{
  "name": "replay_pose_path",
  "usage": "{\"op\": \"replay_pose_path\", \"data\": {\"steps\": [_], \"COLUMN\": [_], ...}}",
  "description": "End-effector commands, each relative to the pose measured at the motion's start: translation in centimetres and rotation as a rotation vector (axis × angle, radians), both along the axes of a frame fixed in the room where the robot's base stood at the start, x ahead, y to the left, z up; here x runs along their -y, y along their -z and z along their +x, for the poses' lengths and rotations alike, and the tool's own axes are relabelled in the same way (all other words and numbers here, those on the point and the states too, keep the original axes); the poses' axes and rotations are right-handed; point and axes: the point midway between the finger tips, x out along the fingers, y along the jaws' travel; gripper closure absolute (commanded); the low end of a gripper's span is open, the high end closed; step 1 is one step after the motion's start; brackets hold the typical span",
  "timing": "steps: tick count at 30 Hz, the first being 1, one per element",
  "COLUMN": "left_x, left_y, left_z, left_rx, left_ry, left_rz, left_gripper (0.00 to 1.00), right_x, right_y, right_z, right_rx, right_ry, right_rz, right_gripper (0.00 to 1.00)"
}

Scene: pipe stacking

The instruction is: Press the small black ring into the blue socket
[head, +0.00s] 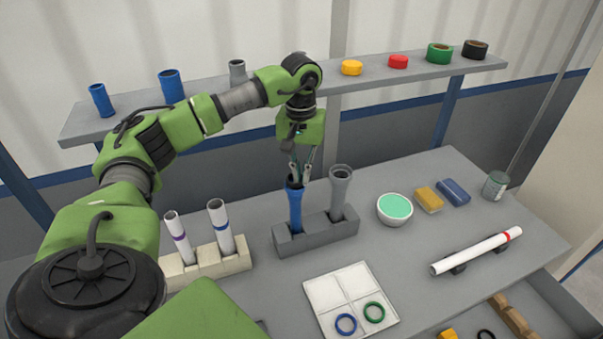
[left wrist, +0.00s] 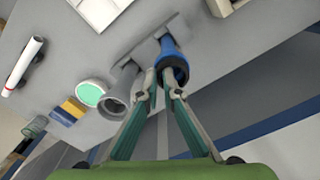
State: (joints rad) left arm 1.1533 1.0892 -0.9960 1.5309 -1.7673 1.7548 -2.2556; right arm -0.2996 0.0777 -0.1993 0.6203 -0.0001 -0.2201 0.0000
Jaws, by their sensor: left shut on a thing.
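The blue socket (head: 295,210) is an upright blue pipe with a wide mouth, standing in the left hole of a grey block. It also shows in the left wrist view (left wrist: 168,47). A small black ring (left wrist: 176,72) is at its mouth; whether it is fully seated I cannot tell. My left gripper (head: 297,176) points down over the mouth, its fingertips close together at the ring. In the left wrist view the fingertips (left wrist: 157,84) reach the near side of the mouth and partly hide the ring. My right gripper is not in view.
A grey socket (head: 339,190) stands right beside the blue one in the grey block (head: 310,235). Left is a cream rack (head: 225,262) with two white pipes. A white tray (head: 333,292) holds blue and green rings. A bowl (head: 395,212) stands right. Another black ring (head: 486,334) lies in the drawer.

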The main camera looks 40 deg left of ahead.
Motion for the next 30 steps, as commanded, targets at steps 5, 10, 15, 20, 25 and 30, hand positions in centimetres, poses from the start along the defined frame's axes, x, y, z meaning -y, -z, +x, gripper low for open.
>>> {"op": "replay_pose_path", "data": {"steps": [5, 10, 15, 20, 25, 30], "left_x": [0.02, 0.01, 0.01, 0.00, 0.00, 0.00], "left_y": [0.00, 0.00, 0.00, 0.00, 0.00, -0.10], "left_z": [0.01, 0.02, 0.02, 0.01, 0.01, 0.01], "left_rx": [0.000, 0.000, 0.000, 0.000, 0.000, 0.000], "left_ry": [0.001, 0.000, 0.000, 0.000, 0.000, 0.000], "left_rz": [0.000, 0.000, 0.000, 0.000, 0.000, 0.000], "left_gripper": [1.00, 0.75, 0.75, 0.61, 0.61, 0.61], "right_x": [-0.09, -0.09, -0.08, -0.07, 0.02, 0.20], "right_y": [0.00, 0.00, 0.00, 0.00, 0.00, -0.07], "right_z": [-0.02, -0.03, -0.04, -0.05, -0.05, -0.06], "right_rx": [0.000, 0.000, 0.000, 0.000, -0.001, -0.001], "right_ry": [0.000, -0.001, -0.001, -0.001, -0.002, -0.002], "right_rz": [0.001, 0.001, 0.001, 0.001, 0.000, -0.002], "right_gripper": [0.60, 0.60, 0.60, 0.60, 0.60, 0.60]}}
